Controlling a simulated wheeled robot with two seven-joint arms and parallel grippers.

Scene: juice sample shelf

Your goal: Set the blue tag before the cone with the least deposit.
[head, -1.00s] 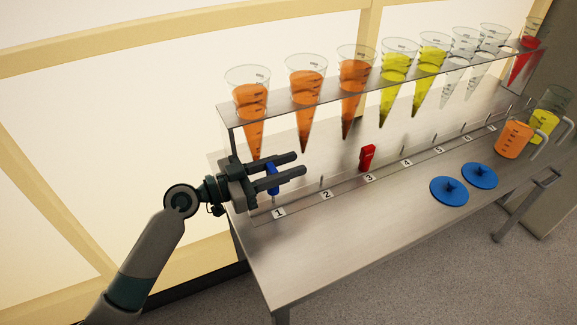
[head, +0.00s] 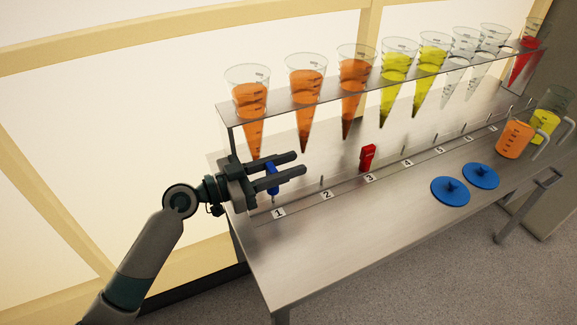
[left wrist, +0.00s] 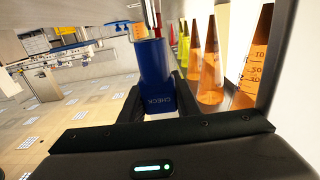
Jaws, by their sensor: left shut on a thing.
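The blue tag (head: 272,178) is between the fingers of my left gripper (head: 301,163), just above the short pin at number 1. In the left wrist view the tag (left wrist: 157,78) shows the word CHECK and the fingers close on its sides. The first orange cone (head: 250,115) hangs in the rack above and behind it. The second orange cone (head: 306,100), third orange cone (head: 353,85), two yellow cones, two clear cones and a red cone (head: 522,65) follow to the right. The third cone and first yellow cone (head: 393,85) have dark tips. My right gripper is out of view.
A red tag (head: 367,158) stands at number 3. The steel rack shelf (head: 328,99) holds the cones above a row of numbered pins. Two blue lids (head: 450,191) and jugs, one orange (head: 513,139), stand at the right. The bench front (head: 320,240) is clear.

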